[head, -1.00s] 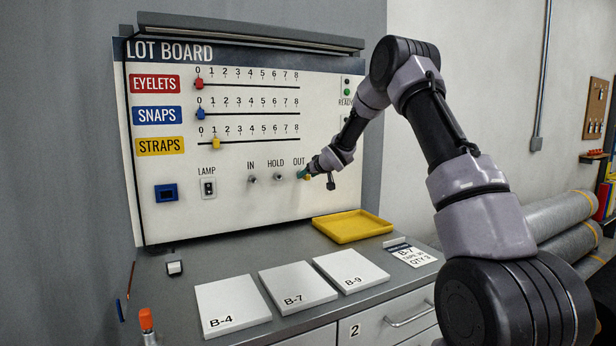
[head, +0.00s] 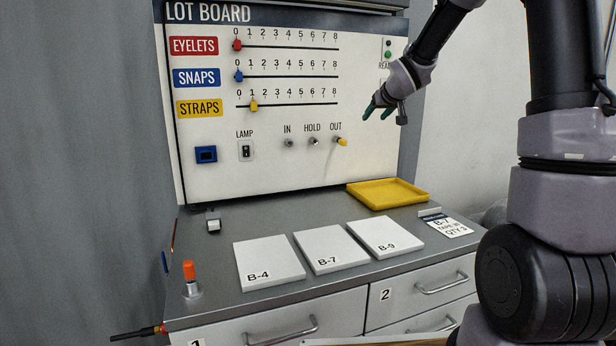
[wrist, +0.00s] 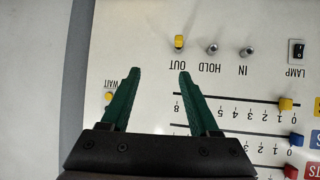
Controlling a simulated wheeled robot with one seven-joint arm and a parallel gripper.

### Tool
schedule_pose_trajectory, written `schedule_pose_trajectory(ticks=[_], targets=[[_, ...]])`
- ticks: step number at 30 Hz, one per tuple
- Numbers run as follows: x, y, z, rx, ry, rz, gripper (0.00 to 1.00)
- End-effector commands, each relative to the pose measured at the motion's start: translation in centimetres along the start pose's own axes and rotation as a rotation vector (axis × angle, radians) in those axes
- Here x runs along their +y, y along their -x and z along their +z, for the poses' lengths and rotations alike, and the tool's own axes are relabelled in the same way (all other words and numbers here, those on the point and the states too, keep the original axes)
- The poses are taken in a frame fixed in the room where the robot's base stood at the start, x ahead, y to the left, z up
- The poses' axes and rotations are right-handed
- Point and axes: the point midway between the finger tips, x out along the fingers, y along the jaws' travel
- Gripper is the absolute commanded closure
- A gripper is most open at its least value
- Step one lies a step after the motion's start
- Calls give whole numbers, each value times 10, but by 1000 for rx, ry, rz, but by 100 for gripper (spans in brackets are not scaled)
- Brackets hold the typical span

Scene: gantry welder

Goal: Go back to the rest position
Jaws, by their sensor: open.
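My gripper (head: 378,112) is open and empty in front of the lot board (head: 375,155), up and to the right of the OUT post in the head view. Its two green fingers (wrist: 155,75) are spread apart in the wrist view, with the board behind them. A yellow piece sits on the OUT post (head: 341,141), apart from the fingers; it also shows in the wrist view (wrist: 179,41). The IN post (head: 289,143) and HOLD post (head: 314,141) are bare metal. The eyelets and snaps sliders are at 0, and the straps slider (head: 254,105) is at 1.
A yellow tray (head: 415,197) sits at the back right of the bench. White plates B-4 (head: 268,258), B-7 (head: 330,245) and B-9 (head: 385,232) lie in front. An orange-topped item (head: 190,272) stands at the left. A card (head: 448,226) lies at the right.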

Motion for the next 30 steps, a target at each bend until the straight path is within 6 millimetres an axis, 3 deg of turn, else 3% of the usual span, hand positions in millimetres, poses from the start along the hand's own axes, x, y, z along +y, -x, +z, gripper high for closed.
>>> schedule_pose_trajectory(ticks=[1, 8, 12, 18, 24, 30], targets=[[4, 31, -1, -16, -24, 33, 38], [13, 155, 36, -138, -179, 130, 38], [5, 225, 74, -215, -289, 136, 38], [-20, 304, 136, -319, -439, 77, 38], [-41, 344, 174, -383, -522, 9, 38], [-46, 351, 183, -399, -538, -8, 38]])
